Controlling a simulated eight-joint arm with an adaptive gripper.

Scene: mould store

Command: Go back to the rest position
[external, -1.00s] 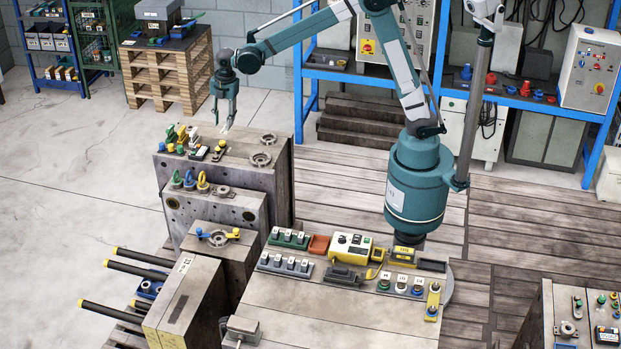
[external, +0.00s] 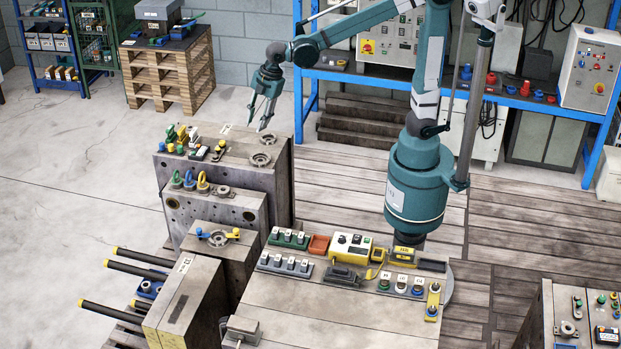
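My gripper (external: 261,120) hangs from my teal arm in the upper middle of the external view. It points down and slightly left, over the right part of the tallest mould block (external: 258,178). No object shows between its fingers, which look apart, and it seems clear of the block's top. My arm is bent at the elbow, with its upper link rising nearly upright from my teal base on the right.
Small coloured parts (external: 183,140) and metal rings (external: 261,159) sit on the tallest block. A workbench (external: 330,312) with switch boxes stands in front of my base. Black rods with yellow tips (external: 140,257) stick out left. A blue shelf (external: 540,105) and wooden pallet stack (external: 170,75) stand behind.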

